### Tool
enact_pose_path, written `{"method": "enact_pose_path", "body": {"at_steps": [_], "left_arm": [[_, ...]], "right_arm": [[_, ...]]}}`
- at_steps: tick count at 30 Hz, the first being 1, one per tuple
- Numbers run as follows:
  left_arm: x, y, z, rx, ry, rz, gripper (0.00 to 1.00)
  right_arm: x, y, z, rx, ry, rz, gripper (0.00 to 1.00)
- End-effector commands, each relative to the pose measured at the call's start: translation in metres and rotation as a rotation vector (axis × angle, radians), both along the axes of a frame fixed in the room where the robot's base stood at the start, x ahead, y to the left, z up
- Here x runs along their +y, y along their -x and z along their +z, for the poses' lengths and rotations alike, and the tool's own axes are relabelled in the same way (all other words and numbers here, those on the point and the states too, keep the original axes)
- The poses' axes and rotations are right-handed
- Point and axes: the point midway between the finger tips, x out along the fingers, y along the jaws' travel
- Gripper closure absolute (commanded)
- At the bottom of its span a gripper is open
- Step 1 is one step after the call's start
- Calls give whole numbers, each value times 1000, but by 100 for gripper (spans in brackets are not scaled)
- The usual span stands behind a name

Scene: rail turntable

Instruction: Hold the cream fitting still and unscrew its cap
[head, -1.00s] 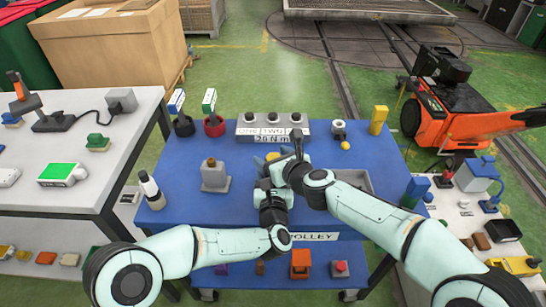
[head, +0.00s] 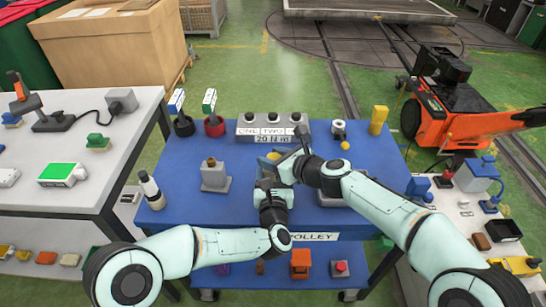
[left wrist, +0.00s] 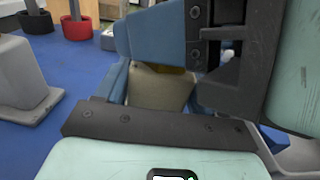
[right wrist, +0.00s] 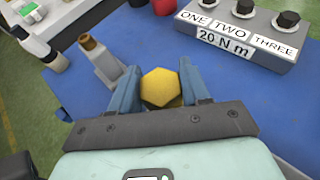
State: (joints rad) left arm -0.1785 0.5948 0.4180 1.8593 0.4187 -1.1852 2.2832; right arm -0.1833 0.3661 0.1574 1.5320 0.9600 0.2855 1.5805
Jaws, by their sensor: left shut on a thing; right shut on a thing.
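The cream fitting (left wrist: 160,88) stands between the blue fingers of my left gripper (head: 268,180), which is shut on it. Its yellow six-sided cap (right wrist: 160,87) lies between the blue fingers of my right gripper (head: 287,165), which is shut on it from above. A bit of the cap (head: 273,155) shows in the head view beside the right fingers. In the left wrist view only a thin yellow edge shows above the cream body, partly behind the right gripper. Whether the cap is loose on its thread cannot be told. The fitting's base is hidden.
On the blue trolley (head: 235,225), a grey block with a brown-topped post (head: 214,178) stands left of the grippers. A grey block labelled ONE, TWO, THREE (head: 270,130) is behind. A yellow block (head: 378,120) stands at the back right.

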Motion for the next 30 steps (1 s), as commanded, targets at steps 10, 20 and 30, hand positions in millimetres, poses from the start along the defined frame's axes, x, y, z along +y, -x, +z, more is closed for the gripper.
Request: {"method": "enact_pose_path", "body": {"at_steps": [10, 20, 30], "left_arm": [[-1, 0, 1, -3, 1, -1, 87], [-1, 0, 1, -3, 1, -2, 87], [-1, 1, 1, -3, 1, -3, 87]], "right_arm": [[0, 0, -1, -1, 1, 264, 91], [1, 0, 0, 0, 1, 280, 91], [1, -1, -1, -2, -1, 536, 91]]}}
